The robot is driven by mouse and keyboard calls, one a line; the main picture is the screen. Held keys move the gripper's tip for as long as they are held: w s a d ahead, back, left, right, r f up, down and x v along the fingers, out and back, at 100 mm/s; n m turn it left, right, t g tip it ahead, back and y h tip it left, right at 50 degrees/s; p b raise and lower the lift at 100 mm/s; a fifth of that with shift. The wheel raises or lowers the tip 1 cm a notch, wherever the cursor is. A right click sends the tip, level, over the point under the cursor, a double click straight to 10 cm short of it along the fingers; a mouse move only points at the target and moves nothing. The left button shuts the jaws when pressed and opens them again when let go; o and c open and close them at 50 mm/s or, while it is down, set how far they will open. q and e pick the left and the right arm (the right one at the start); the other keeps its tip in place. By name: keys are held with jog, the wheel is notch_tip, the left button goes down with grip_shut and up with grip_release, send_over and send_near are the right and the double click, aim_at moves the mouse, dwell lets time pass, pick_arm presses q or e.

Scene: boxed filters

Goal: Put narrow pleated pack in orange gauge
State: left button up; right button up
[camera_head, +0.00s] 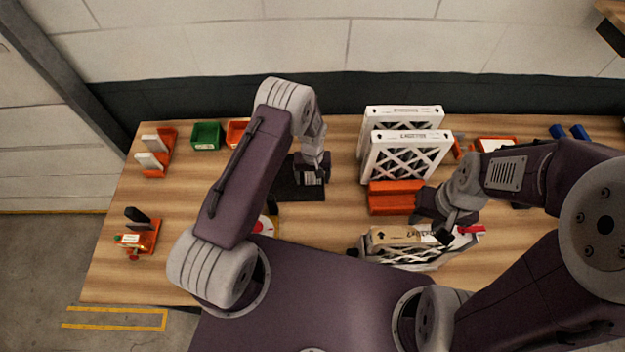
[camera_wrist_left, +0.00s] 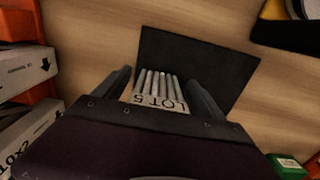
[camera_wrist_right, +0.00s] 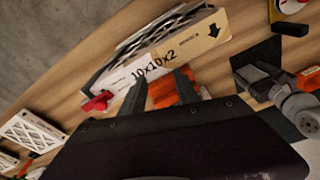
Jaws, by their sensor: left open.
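The narrow pleated pack, pale with a "LOT 5" label, stands on a dark mat (camera_head: 299,192); its pleats (camera_wrist_left: 158,86) show in the left wrist view. My left gripper (camera_head: 312,172) is over it, with open fingers (camera_wrist_left: 165,88) on either side of the pack. Contact cannot be told.
Two white boxed filters (camera_head: 408,148) stand behind the orange block. Orange holders (camera_head: 167,150) with white pieces and another orange fixture (camera_head: 148,236) are at the left. A green bin (camera_head: 206,135) stands at the back.

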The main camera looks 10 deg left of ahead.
pick_arm(q)
jog(key=shift+w, duration=0.25)
jog(key=c, duration=0.8)
pick_arm(e)
jog(key=shift+w, duration=0.35)
pick_arm(q)
jog(key=c, duration=0.6)
jog(key=shift+s+r, duration=0.1)
pick_arm(e)
jog(key=shift+s+r, duration=0.1)
jog(key=shift+s, duration=0.05)
